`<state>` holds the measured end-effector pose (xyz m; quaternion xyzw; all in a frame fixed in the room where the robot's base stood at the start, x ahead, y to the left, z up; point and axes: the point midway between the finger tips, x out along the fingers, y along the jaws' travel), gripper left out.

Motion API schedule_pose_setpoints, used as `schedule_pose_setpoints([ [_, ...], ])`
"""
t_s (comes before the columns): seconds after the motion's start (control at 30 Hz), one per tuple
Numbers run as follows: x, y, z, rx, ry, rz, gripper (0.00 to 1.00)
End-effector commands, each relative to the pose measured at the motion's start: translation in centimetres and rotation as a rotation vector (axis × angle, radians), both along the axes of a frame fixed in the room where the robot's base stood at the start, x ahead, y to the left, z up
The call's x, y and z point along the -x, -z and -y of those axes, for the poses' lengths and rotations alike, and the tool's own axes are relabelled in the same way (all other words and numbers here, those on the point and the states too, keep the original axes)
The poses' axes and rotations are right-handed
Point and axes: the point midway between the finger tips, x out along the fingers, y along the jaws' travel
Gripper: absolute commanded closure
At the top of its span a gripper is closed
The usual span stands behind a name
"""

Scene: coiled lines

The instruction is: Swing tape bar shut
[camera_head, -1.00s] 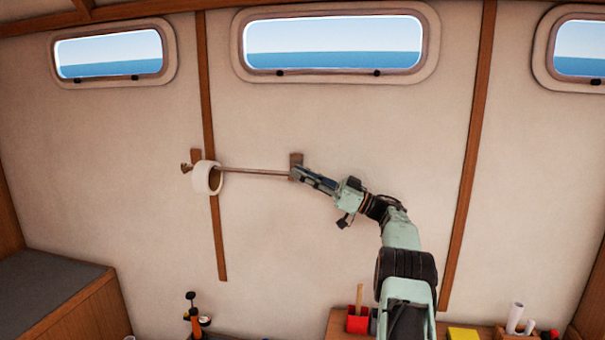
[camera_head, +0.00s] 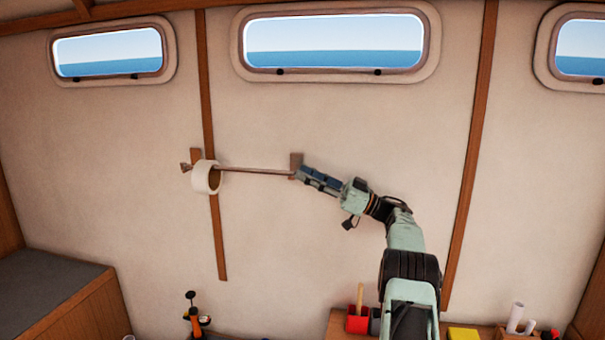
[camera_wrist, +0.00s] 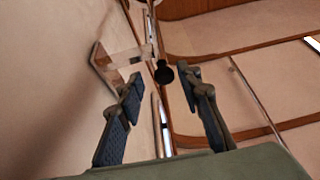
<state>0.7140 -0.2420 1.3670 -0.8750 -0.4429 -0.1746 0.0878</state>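The tape bar (camera_head: 255,171) is a thin brown rod running almost level along the wall, with a white tape roll (camera_head: 203,189) hanging around its left part. A wooden block (camera_head: 196,155) is behind its left end, and another block (camera_head: 296,159) is at its right end. My gripper (camera_head: 299,173) is at the bar's right end, just below the right block. In the wrist view my gripper (camera_wrist: 162,86) has its two blue-padded fingers apart. A dark round knob (camera_wrist: 163,73) shows between the fingertips; contact cannot be told. Whether the bar is latched cannot be seen.
A vertical wooden strip (camera_head: 215,230) runs down the wall behind the tape roll. Below are a red holder (camera_head: 358,323), a yellow block (camera_head: 462,334) and white rolls (camera_head: 515,316). Windows (camera_head: 332,46) are above. The wall around the bar is clear.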

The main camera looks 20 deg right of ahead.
Motion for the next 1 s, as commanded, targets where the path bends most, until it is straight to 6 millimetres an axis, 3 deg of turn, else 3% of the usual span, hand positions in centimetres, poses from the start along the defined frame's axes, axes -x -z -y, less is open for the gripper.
schedule_pose_setpoints([
  [0.4,4.6,3.2,6.4,0.001,0.004,0.001,0.67],
  [0.6,5.6,3.7,7.6,0.001,0.002,0.002,0.67],
  [1.0,5.6,3.8,7.7,0.0,0.002,0.002,0.67],
])
